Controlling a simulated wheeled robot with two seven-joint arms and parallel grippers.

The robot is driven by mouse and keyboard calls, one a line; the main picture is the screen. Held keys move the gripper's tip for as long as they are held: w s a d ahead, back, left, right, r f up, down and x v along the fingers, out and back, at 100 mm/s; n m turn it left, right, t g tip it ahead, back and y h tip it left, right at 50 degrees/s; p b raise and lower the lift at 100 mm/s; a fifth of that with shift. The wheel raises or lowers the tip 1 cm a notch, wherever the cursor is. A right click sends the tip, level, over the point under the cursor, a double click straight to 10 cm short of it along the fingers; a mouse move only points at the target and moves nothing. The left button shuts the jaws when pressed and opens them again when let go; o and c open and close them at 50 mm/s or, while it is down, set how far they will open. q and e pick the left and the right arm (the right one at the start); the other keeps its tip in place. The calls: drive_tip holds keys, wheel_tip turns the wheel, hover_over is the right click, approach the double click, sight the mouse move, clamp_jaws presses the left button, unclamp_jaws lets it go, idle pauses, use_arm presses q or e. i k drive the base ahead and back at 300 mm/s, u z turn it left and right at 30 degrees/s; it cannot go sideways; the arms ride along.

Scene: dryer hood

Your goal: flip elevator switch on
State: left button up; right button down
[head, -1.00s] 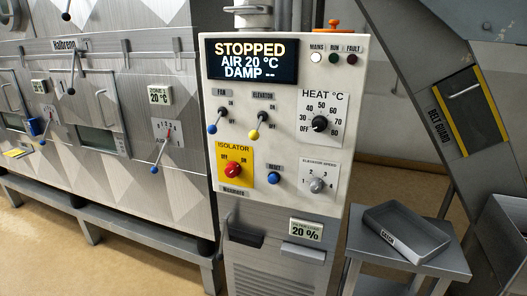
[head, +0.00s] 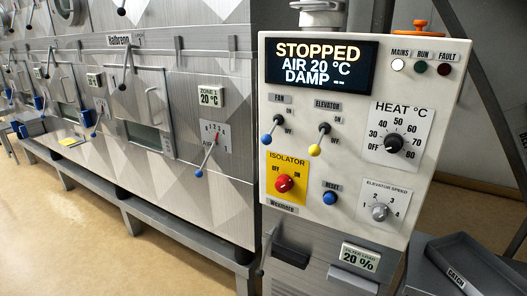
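The elevator switch (head: 319,140) is a toggle lever with a yellow tip on the white control panel (head: 345,235), under the label ELEVATOR. Its yellow tip hangs down and to the left, toward the OFF side, below the ON mark. The fan switch (head: 271,129) beside it on the left has a blue tip and also points down. The display (head: 321,62) reads STOPPED, AIR 20 °C, DAMP --. Neither of my grippers shows in the head view.
The panel also carries a red isolator knob (head: 284,183), a blue reset button (head: 330,198), a heat dial (head: 394,142) and an elevator speed dial (head: 380,212). A grey catch tray (head: 475,262) stands at the lower right. Bare floor lies at the lower left.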

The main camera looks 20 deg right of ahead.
sight(315, 150)
drive_tip(key=u, duration=0.05)
drive_tip(key=i, duration=0.9)
drive_tip(key=z, duration=0.75)
